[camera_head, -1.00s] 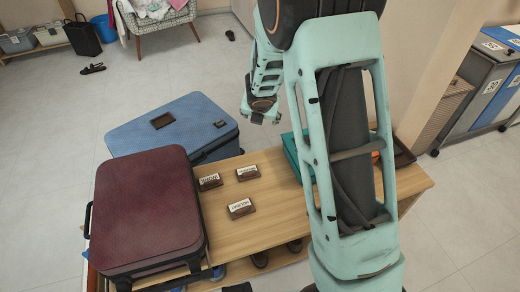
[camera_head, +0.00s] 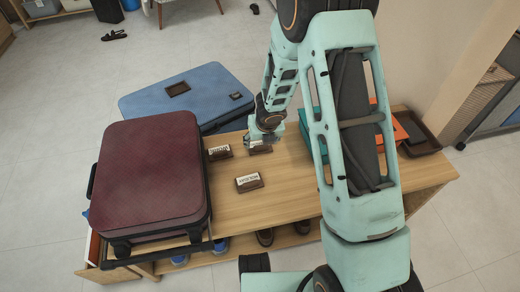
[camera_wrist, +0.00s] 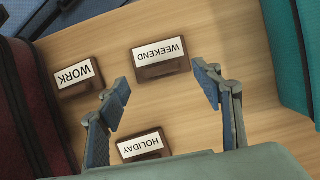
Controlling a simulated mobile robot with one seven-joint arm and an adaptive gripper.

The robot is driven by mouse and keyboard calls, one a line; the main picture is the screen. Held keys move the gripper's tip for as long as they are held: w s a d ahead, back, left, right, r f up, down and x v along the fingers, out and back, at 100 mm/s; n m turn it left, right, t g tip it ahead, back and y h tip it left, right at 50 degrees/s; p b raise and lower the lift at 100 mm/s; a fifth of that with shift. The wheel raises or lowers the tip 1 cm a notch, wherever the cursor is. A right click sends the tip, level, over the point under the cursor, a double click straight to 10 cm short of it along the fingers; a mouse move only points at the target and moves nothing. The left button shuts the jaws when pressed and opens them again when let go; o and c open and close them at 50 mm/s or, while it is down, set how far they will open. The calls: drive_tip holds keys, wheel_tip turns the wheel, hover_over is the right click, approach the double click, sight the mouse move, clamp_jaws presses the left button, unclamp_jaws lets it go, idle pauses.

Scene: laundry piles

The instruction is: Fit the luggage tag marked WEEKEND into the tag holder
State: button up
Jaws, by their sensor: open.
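The WEEKEND tag (camera_wrist: 160,57) is a dark brown block with a white label, lying on the wooden table. In the head view it (camera_head: 259,149) is partly covered by my gripper (camera_head: 266,138). In the wrist view my gripper (camera_wrist: 161,79) is open and empty, its two blue-padded fingers spread to either side just short of the WEEKEND tag. Height above the tag is hard to tell. A dark rectangular recessed frame (camera_head: 178,89) on top of the blue suitcase (camera_head: 150,103) looks like the tag holder.
The WORK tag (camera_wrist: 78,76) and the HOLIDAY tag (camera_wrist: 143,146) lie close by on the table (camera_head: 285,190). A maroon suitcase (camera_head: 150,170) stands at left. Teal (camera_wrist: 290,50) and orange (camera_head: 408,131) items and a brown tray (camera_head: 428,145) are at right.

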sight(261, 146)
drive_tip(key=b+x, duration=0.1)
drive_tip(key=x, duration=0.3)
drive_tip(key=shift+f+b, duration=0.15)
drive_tip(key=shift+b, duration=0.2)
drive_tip(key=shift+d, duration=0.1)
drive_tip(key=shift+c, duration=0.2)
drive_tip(key=c, duration=1.1)
drive_tip(key=shift+o, duration=0.2)
